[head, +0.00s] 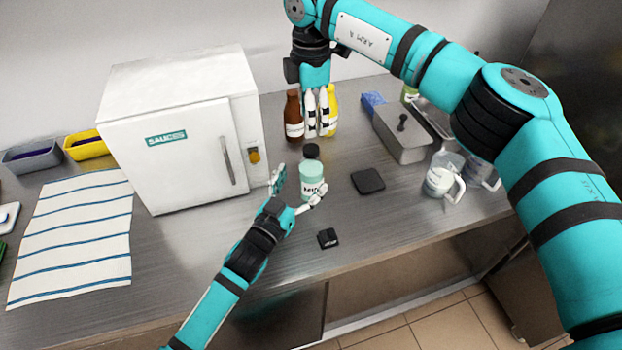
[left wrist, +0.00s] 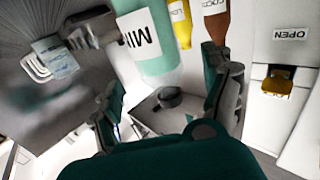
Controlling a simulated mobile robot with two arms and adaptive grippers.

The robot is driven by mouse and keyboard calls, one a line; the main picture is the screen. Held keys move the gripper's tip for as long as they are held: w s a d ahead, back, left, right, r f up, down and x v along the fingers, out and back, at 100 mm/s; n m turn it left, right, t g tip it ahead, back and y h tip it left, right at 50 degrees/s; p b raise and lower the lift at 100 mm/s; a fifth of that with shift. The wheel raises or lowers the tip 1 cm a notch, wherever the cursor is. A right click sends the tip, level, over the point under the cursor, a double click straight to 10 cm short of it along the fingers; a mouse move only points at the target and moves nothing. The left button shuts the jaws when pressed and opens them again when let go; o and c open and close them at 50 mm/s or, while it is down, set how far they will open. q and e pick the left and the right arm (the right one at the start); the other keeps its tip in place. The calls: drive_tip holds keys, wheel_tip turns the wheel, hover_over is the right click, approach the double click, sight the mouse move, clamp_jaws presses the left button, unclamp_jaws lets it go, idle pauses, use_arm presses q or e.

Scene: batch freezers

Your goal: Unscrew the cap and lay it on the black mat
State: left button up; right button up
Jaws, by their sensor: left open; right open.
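The mint-green bottle (head: 312,179) stands upright on the steel counter, with its dark cap (head: 311,151) on top. My left gripper (head: 297,188) is open, with one finger on either side of the bottle's body; I cannot tell whether they touch it. The left wrist view shows the bottle (left wrist: 150,45) upside down between the fingers. The black mat (head: 368,181) lies flat and bare to the right of the bottle. My right gripper (head: 317,130) is open and empty, pointing down behind and above the cap, apart from it.
A brown bottle (head: 293,117) and a yellow bottle (head: 333,112) stand behind. A white freezer (head: 175,145) is at left. A steel container (head: 402,133) and a clear jug (head: 440,180) are at right. A small black object (head: 327,238) lies near the front edge.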

sight(305, 177)
use_arm(q)
drive_tip(key=shift+x, duration=2.7)
drive_tip(key=shift+c, duration=0.4)
clamp_jaws()
use_arm(e)
drive_tip(key=m, duration=0.4)
drive_tip(key=shift+f, duration=0.3)
wheel_tip(305, 177, down, 7)
drive_tip(key=shift+f, duration=0.2)
drive_tip(key=shift+c, duration=0.4)
